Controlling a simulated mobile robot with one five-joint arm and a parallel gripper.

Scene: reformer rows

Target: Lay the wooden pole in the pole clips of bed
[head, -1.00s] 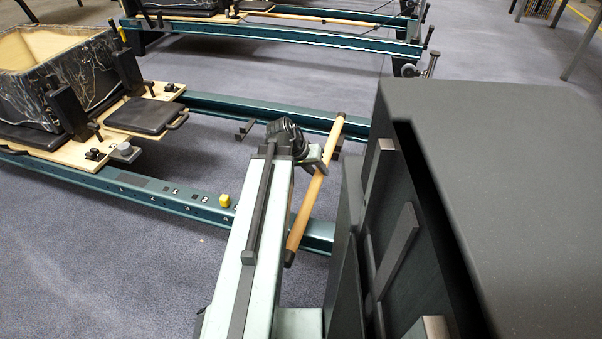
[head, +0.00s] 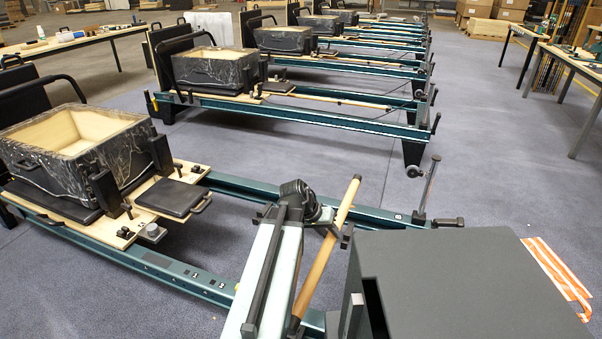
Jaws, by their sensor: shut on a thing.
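The wooden pole (head: 325,260) is a light brown rod with dark ends. It slants from upper right to lower left over the nearest bed (head: 180,272), a reformer with teal rails. My gripper (head: 327,224) is shut on the pole around its upper half and partly hidden by my arm's end joint. Small dark brackets, perhaps pole clips, show at the far rail, one left of my arm (head: 263,212) and one just right of the pole (head: 347,236). I cannot tell whether the pole touches either. My arm hides part of the near rail.
A black box with a wood-lined inside (head: 75,150) stands on the nearest bed's carriage. More reformers stand in a row behind. An upright post (head: 429,187) stands at the bed's right end. Orange-striped material (head: 556,268) lies at right. Open floor (head: 490,150) lies right of the row.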

